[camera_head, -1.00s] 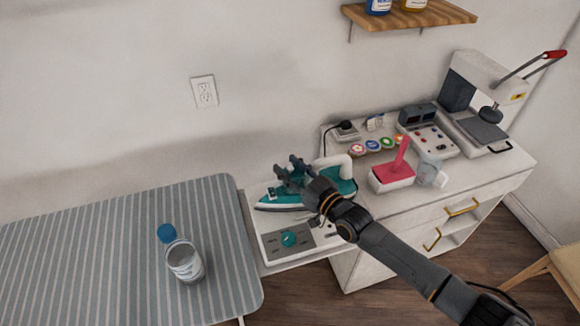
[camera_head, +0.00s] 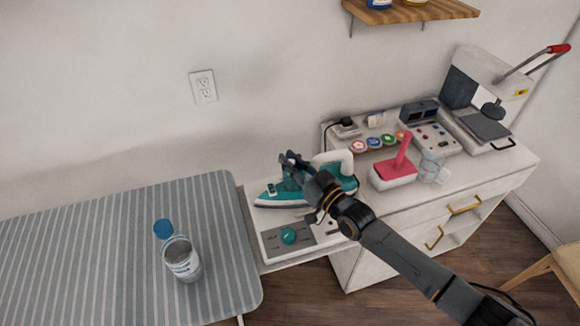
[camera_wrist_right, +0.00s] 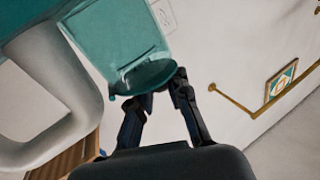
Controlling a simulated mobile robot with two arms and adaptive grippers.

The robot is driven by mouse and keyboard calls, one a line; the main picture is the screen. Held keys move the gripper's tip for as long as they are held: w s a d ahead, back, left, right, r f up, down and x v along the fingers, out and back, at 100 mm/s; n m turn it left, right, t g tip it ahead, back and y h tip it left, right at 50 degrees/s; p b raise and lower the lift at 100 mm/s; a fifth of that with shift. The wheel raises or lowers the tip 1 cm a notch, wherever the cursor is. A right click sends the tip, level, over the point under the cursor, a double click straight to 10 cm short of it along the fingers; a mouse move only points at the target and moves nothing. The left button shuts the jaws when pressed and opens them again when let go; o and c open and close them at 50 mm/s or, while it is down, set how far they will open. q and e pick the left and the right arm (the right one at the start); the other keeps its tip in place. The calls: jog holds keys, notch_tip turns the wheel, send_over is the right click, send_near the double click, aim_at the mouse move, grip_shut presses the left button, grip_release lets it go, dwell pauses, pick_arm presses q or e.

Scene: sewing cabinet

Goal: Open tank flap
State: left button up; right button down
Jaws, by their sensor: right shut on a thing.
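The teal and white iron (camera_head: 336,184) sits on the control base beside the ironing board, its white handle curving up at the right. My right gripper (camera_head: 288,161) is over the front of the iron. In the right wrist view, the gripper (camera_wrist_right: 165,85) is shut on the teal tank flap (camera_wrist_right: 143,76) at the end of the iron's translucent tank (camera_wrist_right: 112,38). The fingers partly hide the flap, and I cannot tell how far it is tilted. My left gripper is out of view.
A bottle (camera_head: 181,260) with a blue cap (camera_head: 163,229) stands on the striped ironing board (camera_head: 90,255). A pink-topped block (camera_head: 393,172), a clear cup (camera_head: 432,168) and a heat press (camera_head: 485,100) stand on the white cabinet (camera_head: 395,225) to the right.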

aim_at(311, 163)
jog(key=m+b, duration=0.1)
jog(key=m+t+b, duration=0.1)
jog(key=m+b, duration=0.1)
jog(key=d+m+t+b, duration=0.1)
jog(key=shift+w+d+r+m, duration=0.1)
jog(key=shift+w+r+m, duration=0.05)
jog(key=shift+r+m, duration=0.2)
jog(key=m+b, duration=0.1)
jog(key=m, duration=0.1)
jog(key=d+m+t+b, duration=0.1)
jog(key=r+m+t+b, duration=0.1)
jog(key=m, duration=0.1)
jog(key=shift+w+d+m+h+b, duration=0.25)
jog(key=shift+d+m+h+b, duration=0.05)
jog(key=shift+m+b, duration=0.1)
jog(key=m, duration=0.1)
jog(key=d+m+t+h+b, duration=0.1)
jog(key=m, duration=0.1)
jog(key=shift+w+r, duration=0.1)
jog(key=shift+w, duration=0.1)
jog(key=shift+w+d+m+t+h+b, duration=0.15)
jog(key=shift+d+m+t+h, duration=0.15)
jog(key=shift+m, duration=0.45)
jog(key=shift+s+d+m+t+h+b, duration=0.1)
jog(key=shift+m+t+h+b, duration=0.2)
jog(key=shift+m, duration=0.45)
jog(key=shift+w+d+m+t+h+b, duration=0.1)
jog(key=shift+d+m+t+h, duration=0.1)
jog(key=shift+m+h, duration=0.4)
jog(key=shift+m, duration=0.35)
